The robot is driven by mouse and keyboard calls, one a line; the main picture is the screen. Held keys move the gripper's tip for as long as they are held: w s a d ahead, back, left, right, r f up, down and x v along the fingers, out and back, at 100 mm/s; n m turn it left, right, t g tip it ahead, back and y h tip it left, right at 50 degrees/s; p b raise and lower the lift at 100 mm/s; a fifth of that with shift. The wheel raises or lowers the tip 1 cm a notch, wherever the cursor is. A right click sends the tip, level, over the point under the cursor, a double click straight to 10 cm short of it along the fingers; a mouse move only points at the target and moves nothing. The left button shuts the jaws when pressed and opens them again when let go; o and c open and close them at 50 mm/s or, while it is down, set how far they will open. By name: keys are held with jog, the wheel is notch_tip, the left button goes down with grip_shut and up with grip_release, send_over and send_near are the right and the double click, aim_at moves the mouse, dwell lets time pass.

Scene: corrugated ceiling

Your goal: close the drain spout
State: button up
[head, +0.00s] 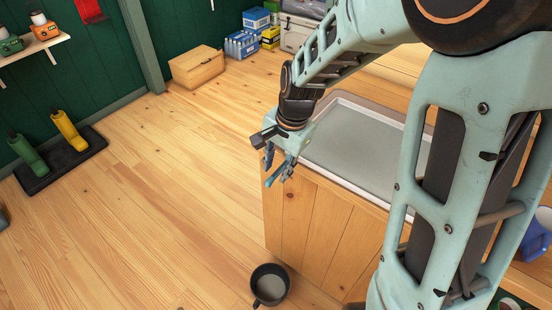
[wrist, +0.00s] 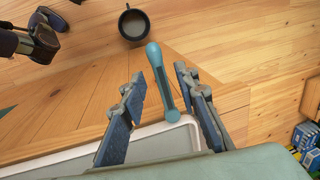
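The drain spout (wrist: 158,75) is a teal, narrow piece with rounded ends and a dark groove. In the wrist view it runs from the edge of the grey tray (wrist: 160,143) outward past the wooden cabinet side. My gripper (wrist: 161,76) is open, with one blue-padded finger on each side of the spout and visible gaps between. In the head view my gripper (head: 279,170) is at the near left corner of the tray (head: 365,150); the spout cannot be told apart from the fingers there.
A black mug (head: 270,286) with pale liquid stands on the floor beside the wooden cabinet (head: 318,225); it also shows in the wrist view (wrist: 133,24). A wooden box (head: 196,67) stands by the back wall.

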jog(key=shift+a+f, duration=0.1)
jog(key=shift+f, duration=0.5)
grip_shut()
